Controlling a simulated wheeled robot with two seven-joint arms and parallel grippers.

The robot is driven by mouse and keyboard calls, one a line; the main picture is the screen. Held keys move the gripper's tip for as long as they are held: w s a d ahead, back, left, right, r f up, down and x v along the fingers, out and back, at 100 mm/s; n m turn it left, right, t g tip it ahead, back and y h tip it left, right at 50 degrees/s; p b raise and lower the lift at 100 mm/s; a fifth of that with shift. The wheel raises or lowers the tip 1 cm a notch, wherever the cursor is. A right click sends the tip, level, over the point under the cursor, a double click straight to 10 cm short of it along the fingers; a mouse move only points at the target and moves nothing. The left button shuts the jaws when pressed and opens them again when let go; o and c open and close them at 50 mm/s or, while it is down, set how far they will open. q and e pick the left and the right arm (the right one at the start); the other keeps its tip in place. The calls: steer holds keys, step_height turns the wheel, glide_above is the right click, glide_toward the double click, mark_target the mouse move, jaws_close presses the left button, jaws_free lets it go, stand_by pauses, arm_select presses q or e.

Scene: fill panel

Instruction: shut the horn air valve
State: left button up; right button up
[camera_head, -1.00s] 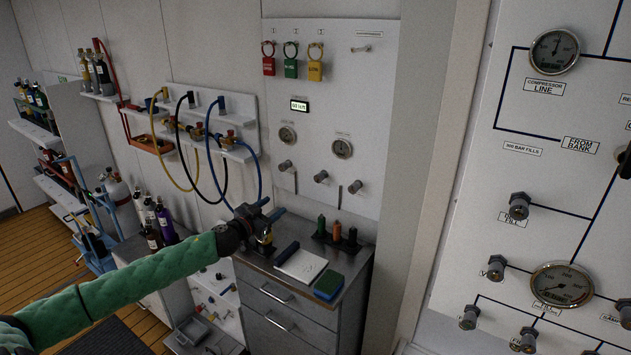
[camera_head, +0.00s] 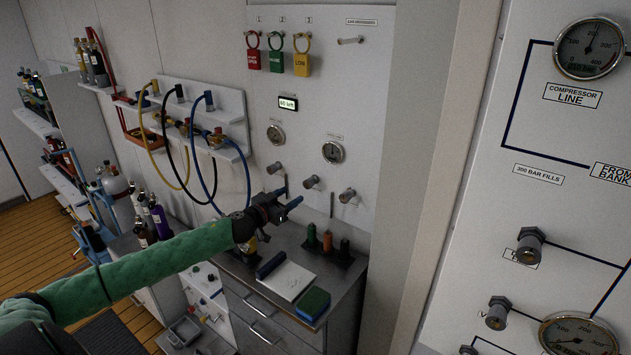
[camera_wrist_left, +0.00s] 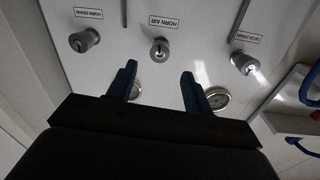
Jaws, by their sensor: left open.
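The horn air valve is a grey knob on the white wall panel. In the left wrist view the horn air valve (camera_wrist_left: 159,48) sits under an upside-down HORN AIR label, between two similar knobs. In the head view it is the middle knob (camera_head: 312,182) of a row of three. My left gripper (camera_head: 290,198) is open and empty, a little below and left of that knob, in front of the panel. In the left wrist view its fingertips (camera_wrist_left: 158,72) point toward the horn air valve, apart from it. My right gripper is out of view.
Two like knobs flank it: the HORN DRAIN knob (camera_wrist_left: 84,40) and another (camera_wrist_left: 244,64). Gauges (camera_head: 333,152) sit above. Blue, black and yellow hoses (camera_head: 205,180) hang at left.

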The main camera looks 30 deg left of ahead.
mark_target(307, 184)
arm_select(q)
steer(key=w, duration=0.1)
steer(key=w+p, duration=0.2)
steer(key=w, duration=0.1)
steer(key=shift+w+d+r, duration=0.1)
steer(key=shift+d+r, duration=0.15)
steer(key=shift+r, duration=0.05)
steer(key=shift+w+p, duration=0.35)
steer(key=shift+p, duration=0.1)
steer(key=shift+w+d+r+p, duration=0.1)
steer(key=shift+w+d+p, duration=0.05)
steer(key=shift+w+p, duration=0.6)
steer(key=shift+w+d+f, duration=0.1)
steer(key=shift+w+f, duration=0.15)
steer(key=shift+w, duration=0.45)
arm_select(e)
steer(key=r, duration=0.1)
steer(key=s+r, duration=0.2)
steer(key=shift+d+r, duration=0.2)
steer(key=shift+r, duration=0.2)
arm_select(q)
steer(key=shift+s+r, duration=0.1)
steer(key=c, duration=1)
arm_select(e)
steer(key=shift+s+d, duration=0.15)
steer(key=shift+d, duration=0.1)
